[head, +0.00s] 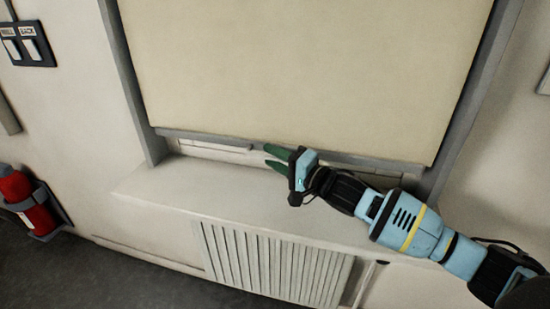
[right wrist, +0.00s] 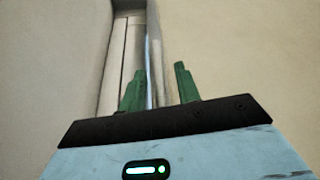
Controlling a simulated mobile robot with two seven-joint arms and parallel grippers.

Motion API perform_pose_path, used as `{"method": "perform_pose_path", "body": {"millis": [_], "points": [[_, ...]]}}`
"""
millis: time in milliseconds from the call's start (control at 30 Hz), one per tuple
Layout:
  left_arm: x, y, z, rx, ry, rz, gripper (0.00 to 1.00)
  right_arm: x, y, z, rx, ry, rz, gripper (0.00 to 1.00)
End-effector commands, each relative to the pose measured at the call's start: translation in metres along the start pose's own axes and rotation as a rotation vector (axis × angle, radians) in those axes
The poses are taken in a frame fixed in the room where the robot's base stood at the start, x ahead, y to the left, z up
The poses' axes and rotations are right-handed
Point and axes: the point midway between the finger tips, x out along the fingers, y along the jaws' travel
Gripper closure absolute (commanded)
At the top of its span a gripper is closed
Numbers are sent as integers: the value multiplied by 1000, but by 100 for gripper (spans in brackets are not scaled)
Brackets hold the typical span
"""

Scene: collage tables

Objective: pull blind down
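The cream blind (head: 310,70) hangs over most of the window in the head view, with its grey bottom bar (head: 215,138) just above the sill. A narrow strip of window frame (head: 215,153) shows below the bar. My right gripper (head: 272,157) is at the bar near its middle, with green fingers apart, one higher and one lower. The right wrist view also shows the two fingers apart (right wrist: 158,88), with the bar running between or just beyond them; I cannot tell if they touch it. My left gripper is not in view.
A white sill (head: 170,188) juts out below the window, above a ribbed radiator (head: 270,262). Grey window frame sides (head: 130,90) flank the blind. A red fire extinguisher (head: 25,200) and a switch panel (head: 27,45) are on the left wall.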

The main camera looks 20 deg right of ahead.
Motion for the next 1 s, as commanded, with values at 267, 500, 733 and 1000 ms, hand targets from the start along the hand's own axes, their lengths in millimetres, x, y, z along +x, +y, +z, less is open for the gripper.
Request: {"method": "perform_pose_path", "body": {"millis": [267,500,733,1000], "points": [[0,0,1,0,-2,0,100,0,0,0,0,0,0,92],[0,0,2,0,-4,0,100,0,0,0,0,0,-1,100],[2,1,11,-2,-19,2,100,-2,21,4,7,-1,5,100],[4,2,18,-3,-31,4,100,-4,42,7,4,1,3,100]]}}
